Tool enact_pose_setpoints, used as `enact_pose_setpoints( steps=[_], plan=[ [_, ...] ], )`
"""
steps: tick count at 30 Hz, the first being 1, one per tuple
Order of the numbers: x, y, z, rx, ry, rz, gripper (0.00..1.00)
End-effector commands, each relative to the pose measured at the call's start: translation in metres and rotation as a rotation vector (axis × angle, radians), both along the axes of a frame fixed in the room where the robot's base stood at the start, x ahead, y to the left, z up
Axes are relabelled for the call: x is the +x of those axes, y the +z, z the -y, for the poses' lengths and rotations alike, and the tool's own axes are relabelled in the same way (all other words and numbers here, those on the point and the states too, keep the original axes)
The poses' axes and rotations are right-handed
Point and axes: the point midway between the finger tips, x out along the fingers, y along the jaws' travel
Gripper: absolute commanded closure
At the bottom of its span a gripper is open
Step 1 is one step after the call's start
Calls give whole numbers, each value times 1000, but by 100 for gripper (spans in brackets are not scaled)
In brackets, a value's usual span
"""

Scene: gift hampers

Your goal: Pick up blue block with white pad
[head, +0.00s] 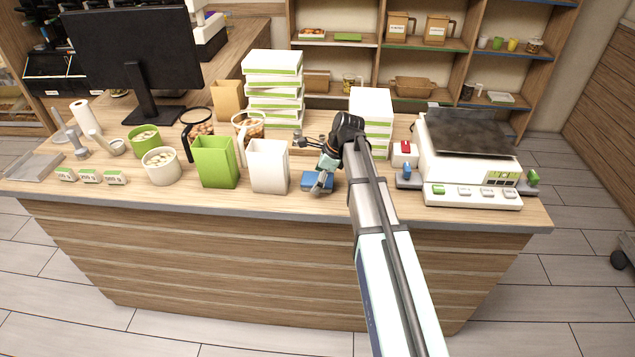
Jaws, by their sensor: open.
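A blue block (312,181) lies on the counter near its front edge, right of the white bag. My gripper (311,163) is open with its fingers spread; one finger reaches over the block and the other points left behind it. The finger covers part of the block, and I cannot tell whether they touch. No white pad on the block can be made out.
A white bag (268,167) and a green bag (215,162) stand close on the left. White and green box stacks (273,85) (371,107) stand behind. A scale-like machine (470,185) and a small red-topped box (405,149) are on the right.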

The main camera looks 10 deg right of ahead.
Motion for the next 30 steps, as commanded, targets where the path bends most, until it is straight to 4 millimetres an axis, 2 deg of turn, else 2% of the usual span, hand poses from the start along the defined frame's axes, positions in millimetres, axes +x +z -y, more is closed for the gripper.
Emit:
enact_pose_setpoints(
  steps=[16,17,21,22,30],
  plan=[
    [0,-3,0,0,0,0,0],
    [0,-3,0,0,0,0,7],
    [0,-3,0,0,0,0,57],
    [0,-3,0,0,0,0,66],
    [0,-4,0,0,0,-1,66]
  ],
)
